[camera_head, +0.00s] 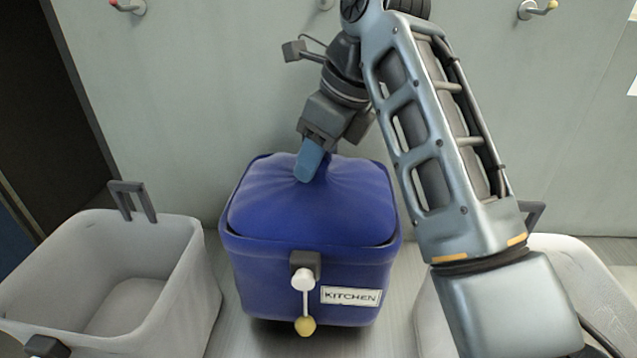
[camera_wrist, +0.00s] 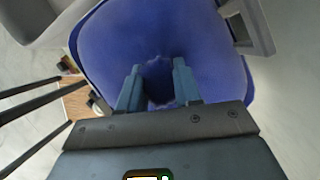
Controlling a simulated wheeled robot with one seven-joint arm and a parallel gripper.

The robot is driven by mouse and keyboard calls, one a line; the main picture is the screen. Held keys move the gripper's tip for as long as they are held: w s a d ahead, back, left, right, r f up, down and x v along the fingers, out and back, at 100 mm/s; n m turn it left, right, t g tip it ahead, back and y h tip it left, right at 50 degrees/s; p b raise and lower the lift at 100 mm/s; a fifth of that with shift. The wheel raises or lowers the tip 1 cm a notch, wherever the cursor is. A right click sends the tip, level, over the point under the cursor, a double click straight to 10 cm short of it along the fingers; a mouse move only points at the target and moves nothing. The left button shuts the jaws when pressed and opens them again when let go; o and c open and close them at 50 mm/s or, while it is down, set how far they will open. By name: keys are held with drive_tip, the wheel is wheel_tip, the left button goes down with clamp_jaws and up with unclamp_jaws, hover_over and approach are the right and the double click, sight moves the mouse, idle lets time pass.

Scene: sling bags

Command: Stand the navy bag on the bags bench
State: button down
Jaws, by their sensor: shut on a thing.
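The navy bag (camera_head: 255,280) is a boxy blue body with a bulging blue top and a white KITCHEN label. It stands upright in the middle of the head view, between two pale containers. A dark clip with a white knob and a yellow ball hangs on its front. My gripper (camera_head: 306,165) comes down from above and is shut on the gathered cloth at the top's middle. In the wrist view the bag's blue top (camera_wrist: 210,55) fills the middle, with my gripper (camera_wrist: 158,78) around the pinched cloth. A dark shadow lies under the bag; I cannot tell whether its base touches the surface.
An open pale grey bin (camera_head: 190,285) with dark handles stands close on the left. Another pale container (camera_head: 590,265) is on the right, partly behind my arm. A pale wall (camera_head: 210,90) with hooks (camera_head: 535,9) rises behind.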

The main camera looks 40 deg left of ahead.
drive_tip(key=shift+w+a+f+p, duration=0.15)
drive_tip(key=shift+w+f, duration=0.1)
drive_tip(key=shift+f, duration=0.5)
drive_tip(key=shift+w+a+f+p, duration=0.1)
drive_tip(key=shift+w+f+p, duration=0.15)
drive_tip(key=shift+f, duration=0.55)
drive_tip(key=shift+w+a+f+p, duration=0.1)
drive_tip(key=shift+w+f, duration=0.15)
drive_tip(key=shift+f, duration=0.5)
drive_tip(key=c, duration=0.8)
unclamp_jaws()
drive_tip(key=shift+d+f, duration=0.1)
drive_tip(key=v, duration=1.2)
drive_tip(key=shift+s, duration=0.1)
